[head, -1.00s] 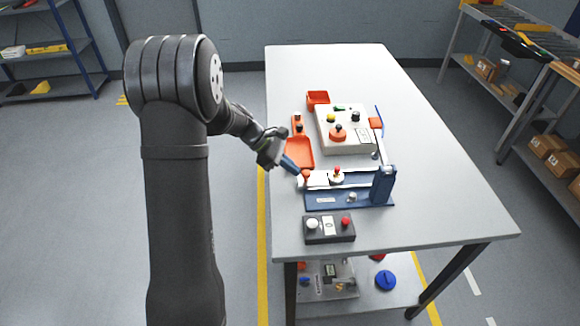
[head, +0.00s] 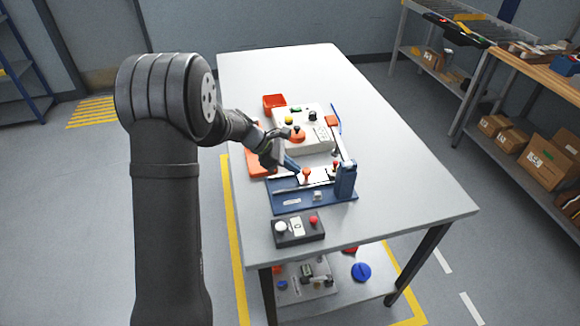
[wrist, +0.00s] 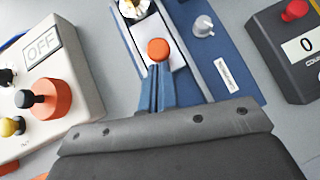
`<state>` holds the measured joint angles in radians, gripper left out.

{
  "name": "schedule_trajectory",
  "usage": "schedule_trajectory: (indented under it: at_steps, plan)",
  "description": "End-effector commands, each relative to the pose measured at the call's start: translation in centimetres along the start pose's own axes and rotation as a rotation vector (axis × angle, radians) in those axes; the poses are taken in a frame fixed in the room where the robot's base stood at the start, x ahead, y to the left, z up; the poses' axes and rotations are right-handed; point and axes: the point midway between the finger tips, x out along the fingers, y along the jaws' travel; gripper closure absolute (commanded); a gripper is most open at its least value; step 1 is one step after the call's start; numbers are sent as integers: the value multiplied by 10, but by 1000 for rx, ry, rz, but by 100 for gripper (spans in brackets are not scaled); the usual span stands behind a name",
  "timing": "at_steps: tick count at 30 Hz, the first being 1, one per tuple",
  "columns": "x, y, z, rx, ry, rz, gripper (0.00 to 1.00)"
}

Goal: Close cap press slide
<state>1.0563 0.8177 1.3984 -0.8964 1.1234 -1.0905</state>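The cap press has a blue base (head: 283,203) and a blue upright (head: 345,180) at its right end. Its pale slide plate (head: 320,174) carries an orange knob (head: 306,174); both also show in the wrist view, the knob (wrist: 158,50) near top centre. A small part with a red top (head: 335,163) sits on the slide close to the upright, and is cut off at the top of the wrist view. My gripper (head: 295,166) has its blue fingers (wrist: 155,92) together, at the near side of the knob. The tips seem to touch the knob; nothing shows between them.
A white box (head: 318,139) with an orange knob and an OFF label (wrist: 42,47) stands behind the press. A dark button box (head: 298,231) stands in front. The table's far part and right side are clear.

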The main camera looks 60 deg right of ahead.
Motion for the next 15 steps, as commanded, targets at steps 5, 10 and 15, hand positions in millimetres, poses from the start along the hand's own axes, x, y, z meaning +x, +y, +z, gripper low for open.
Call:
schedule_trajectory:
  at_steps: [5, 10, 15]
  plan:
    - [-4, 1, -1, 3, -8, 1, 100]
    - [-28, 1, -27, -2, -5, 4, 100]
    - [-70, 1, -28, 3, -3, 6, 100]
